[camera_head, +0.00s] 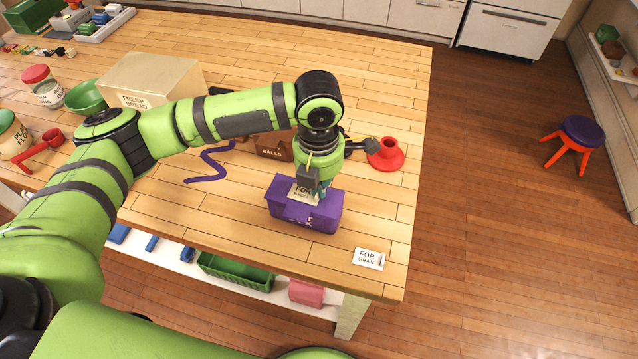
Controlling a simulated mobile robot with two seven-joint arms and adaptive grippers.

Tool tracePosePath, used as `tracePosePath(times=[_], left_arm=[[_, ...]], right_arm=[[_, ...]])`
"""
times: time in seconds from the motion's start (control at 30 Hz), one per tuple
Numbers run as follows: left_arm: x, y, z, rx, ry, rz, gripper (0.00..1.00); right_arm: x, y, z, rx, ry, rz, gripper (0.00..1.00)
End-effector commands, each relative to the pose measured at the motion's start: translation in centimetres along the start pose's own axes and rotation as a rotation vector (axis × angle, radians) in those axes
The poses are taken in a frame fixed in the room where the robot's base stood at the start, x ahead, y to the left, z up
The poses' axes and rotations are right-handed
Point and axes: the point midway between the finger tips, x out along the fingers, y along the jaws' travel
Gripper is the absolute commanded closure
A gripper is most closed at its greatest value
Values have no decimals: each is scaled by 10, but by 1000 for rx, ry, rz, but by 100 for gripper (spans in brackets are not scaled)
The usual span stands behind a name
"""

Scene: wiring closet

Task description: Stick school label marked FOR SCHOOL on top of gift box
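The purple gift box (318,218) stands on the wooden table near its front right part. A pale label (302,195) with the word FOR showing is at the top face of the box; its lower line is too small and partly covered to read. My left gripper (320,191) points down over the box top, right at the label's right side. I cannot tell whether its fingers are shut on the label or whether the label lies flat on the box. A white tag reading FOR GRAN (368,258) lies on the table to the right of the box. My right gripper is not in view.
Behind the box are a brown BALLS box (272,146), a red holder (386,156) and a purple ribbon (208,170). A FRESH BREAD box (150,80), a green bowl (86,98) and jars stand left. The table's far right part is clear.

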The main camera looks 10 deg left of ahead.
Motion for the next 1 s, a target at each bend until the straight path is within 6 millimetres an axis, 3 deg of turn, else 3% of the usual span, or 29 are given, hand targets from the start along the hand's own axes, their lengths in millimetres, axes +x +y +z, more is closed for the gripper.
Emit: tracePosePath(times=[0.03,0.1,0.57,0.77,1.0], left_arm=[[2,0,-2,0,6,-1,94],[2,0,-2,0,6,-1,67],[-1,0,-2,0,6,0,67],[-30,0,0,0,-1,2,67],[-83,0,1,1,-2,2,67]], right_arm=[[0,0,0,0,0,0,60],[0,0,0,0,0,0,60],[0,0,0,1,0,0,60],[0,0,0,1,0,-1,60],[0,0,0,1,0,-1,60]])
